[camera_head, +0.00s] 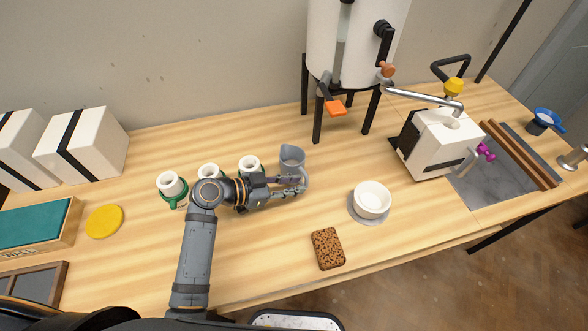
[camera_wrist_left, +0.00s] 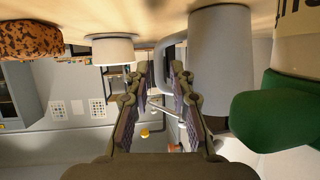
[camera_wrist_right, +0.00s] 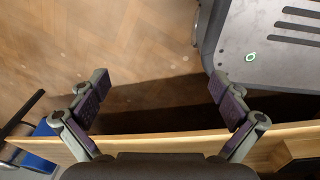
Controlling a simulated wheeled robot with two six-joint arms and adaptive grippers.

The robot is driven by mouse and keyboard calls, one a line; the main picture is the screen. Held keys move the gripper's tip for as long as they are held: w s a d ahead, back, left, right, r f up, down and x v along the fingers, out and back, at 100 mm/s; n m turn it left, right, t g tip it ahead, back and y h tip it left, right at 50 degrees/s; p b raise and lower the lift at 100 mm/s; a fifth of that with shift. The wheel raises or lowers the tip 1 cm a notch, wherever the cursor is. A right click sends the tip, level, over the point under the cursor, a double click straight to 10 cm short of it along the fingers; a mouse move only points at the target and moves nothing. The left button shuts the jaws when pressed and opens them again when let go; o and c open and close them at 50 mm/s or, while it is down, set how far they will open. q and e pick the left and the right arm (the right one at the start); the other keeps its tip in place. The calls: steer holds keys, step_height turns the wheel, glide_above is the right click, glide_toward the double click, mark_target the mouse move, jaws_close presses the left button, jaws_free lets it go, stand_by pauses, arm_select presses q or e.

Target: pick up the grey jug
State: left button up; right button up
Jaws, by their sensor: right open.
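The grey jug (camera_head: 292,157) stands upright on the wooden table, just beyond my left gripper (camera_head: 303,183) in the head view. In the left wrist view, which looks upside down, the jug (camera_wrist_left: 222,55) is right of the fingers. Its handle (camera_wrist_left: 163,62) shows at the gap between the fingertips. My left gripper (camera_wrist_left: 162,75) is open, with its fingers apart. Whether a finger touches the handle I cannot tell. My right gripper (camera_wrist_right: 160,85) is open and empty, seen only in its wrist view.
Several white cups with green holders (camera_head: 172,186) stand left of the jug. A white bowl (camera_head: 372,198) on a grey disc and a brown speckled sponge (camera_head: 327,248) are to the right and front. A white tank (camera_head: 355,45) on black legs stands behind.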

mark_target(306, 183)
arm_select(q)
steer(key=x, duration=0.4)
steer(key=shift+d+r+p, duration=0.15)
steer(key=shift+d+p, duration=0.05)
steer(key=shift+p, duration=0.2)
steer(key=shift+a, duration=0.1)
steer(key=shift+c, duration=0.3)
jaws_close()
